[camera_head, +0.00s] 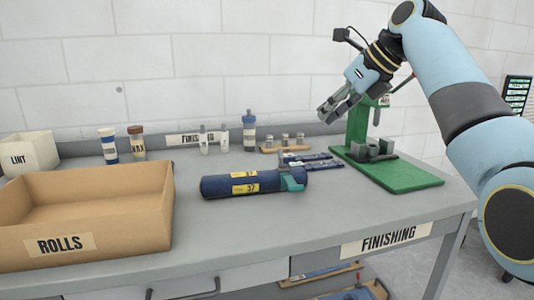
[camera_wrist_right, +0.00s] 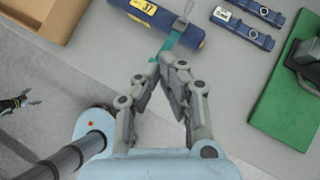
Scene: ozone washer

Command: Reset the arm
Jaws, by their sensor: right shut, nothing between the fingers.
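My right gripper (camera_head: 326,112) is held in the air above the back of the workbench (camera_head: 330,222), left of the green press. It is shut and empty. In the right wrist view its fingertips (camera_wrist_right: 165,64) meet near a teal tab on a dark blue roll (camera_wrist_right: 160,16). The head view shows them well above the bench, apart from the roll (camera_head: 225,186). A small dark shape with grey prongs (camera_wrist_right: 22,103), which looks like my left gripper, is at the left edge of the right wrist view. Its jaw state is unclear.
A brown ROLLS box (camera_head: 160,215) stands at the front left, with a LINT bin (camera_head: 30,150) behind. Bottles and small jars line the back. The green press (camera_head: 358,130) stands at the right, with flat blue pieces (camera_head: 312,160) beside it. The bench front right is clear.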

